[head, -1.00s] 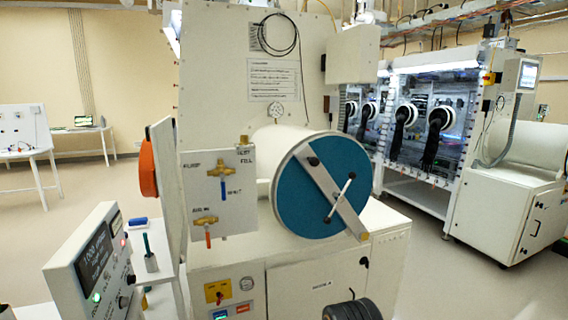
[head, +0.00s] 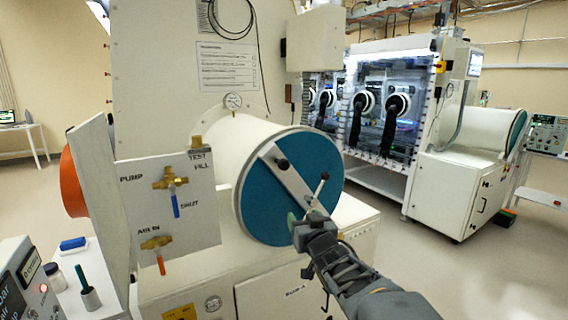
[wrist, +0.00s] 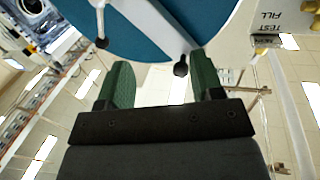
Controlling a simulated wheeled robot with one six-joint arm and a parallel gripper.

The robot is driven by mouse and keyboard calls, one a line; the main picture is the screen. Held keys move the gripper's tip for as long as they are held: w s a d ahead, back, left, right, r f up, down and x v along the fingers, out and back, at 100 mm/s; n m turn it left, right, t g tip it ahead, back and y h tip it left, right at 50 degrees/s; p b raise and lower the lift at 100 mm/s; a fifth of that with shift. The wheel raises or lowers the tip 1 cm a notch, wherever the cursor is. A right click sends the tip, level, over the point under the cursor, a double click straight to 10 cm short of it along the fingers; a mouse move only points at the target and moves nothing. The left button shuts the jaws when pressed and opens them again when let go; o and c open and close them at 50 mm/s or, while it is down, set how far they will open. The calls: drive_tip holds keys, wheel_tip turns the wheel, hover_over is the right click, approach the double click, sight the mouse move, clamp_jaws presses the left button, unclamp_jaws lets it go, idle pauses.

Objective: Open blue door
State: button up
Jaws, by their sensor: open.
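The blue door (head: 262,210) is a round disc on the front end of a white cylinder and sits flush against it. It also fills the top of the wrist view (wrist: 75,14). A pale bar (head: 291,184) crosses it diagonally, with a dark knob near the upper end. A thin pale lever (head: 319,189) stands at the bar; it also shows in the wrist view (wrist: 100,22). My gripper (head: 305,218) is in front of the door's lower right, by the bar's lower part, which it partly hides. Its green fingers are apart and empty (wrist: 161,82). Contact cannot be told.
A valve panel (head: 200,228) with a blue and an orange lever stands left of the door. A white cabinet (head: 270,290) is below. Another glovebox (head: 385,110) stands behind at right. Open floor (head: 500,275) lies at the lower right.

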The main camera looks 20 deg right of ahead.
sight(286, 167)
wheel_tip(286, 167, up, 6)
drive_tip(key=d+n+t+y, duration=0.1)
drive_tip(key=n+t+y, duration=0.2)
drive_tip(key=t+y, duration=0.15)
drive_tip(key=shift+y, duration=0.45)
drive_tip(key=p+x, duration=0.5)
drive_tip(key=x, duration=0.8)
drive_tip(key=shift+r, duration=0.1)
clamp_jaws()
